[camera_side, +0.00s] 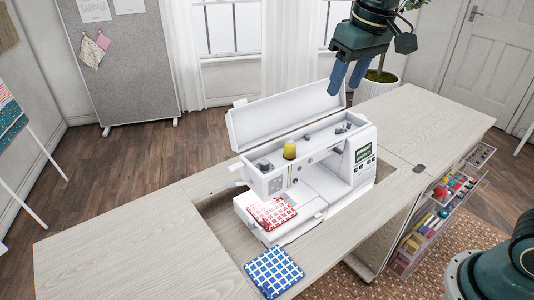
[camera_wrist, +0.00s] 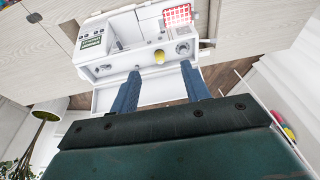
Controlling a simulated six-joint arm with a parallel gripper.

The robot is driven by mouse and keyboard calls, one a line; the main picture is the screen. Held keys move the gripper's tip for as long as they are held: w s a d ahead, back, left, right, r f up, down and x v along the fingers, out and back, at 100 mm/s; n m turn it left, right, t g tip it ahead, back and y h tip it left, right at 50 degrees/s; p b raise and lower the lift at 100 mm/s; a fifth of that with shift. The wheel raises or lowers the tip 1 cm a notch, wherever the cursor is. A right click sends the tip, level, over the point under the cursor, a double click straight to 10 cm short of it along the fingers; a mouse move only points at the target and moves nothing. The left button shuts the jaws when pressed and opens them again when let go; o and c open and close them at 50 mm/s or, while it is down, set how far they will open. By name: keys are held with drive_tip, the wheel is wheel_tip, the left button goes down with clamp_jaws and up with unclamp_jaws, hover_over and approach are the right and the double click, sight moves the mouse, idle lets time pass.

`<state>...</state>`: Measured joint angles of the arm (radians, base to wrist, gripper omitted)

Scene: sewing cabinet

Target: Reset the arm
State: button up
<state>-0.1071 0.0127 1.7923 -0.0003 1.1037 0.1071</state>
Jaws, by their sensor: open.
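My gripper (camera_side: 348,78) is raised in the air above the back right of the sewing cabinet, with its two blue fingers pointing down. The fingers are apart with nothing between them, and they also show in the wrist view (camera_wrist: 160,80). The white sewing machine (camera_side: 307,172) stands in the recess of the cabinet with its lid (camera_side: 285,112) tipped open at the back. A yellow spool (camera_side: 290,150) stands upright on top of the machine. A red checked cloth (camera_side: 272,213) lies on the machine's bed under the needle area.
A blue checked cloth (camera_side: 273,272) lies at the cabinet's front edge. The light wood cabinet top (camera_side: 130,250) is clear at left and right. Open drawers (camera_side: 430,225) with colourful spools stick out at the right. A potted plant (camera_side: 383,85) stands behind.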

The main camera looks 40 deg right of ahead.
drive_tip(key=s+d+f+t, duration=0.1)
drive_tip(key=s+d+f, duration=0.1)
drive_tip(key=s, duration=0.8)
drive_tip(key=s+d+f+t, duration=0.2)
drive_tip(key=s, duration=0.9)
drive_tip(key=shift+f, duration=0.15)
drive_tip(key=shift+d, duration=0.1)
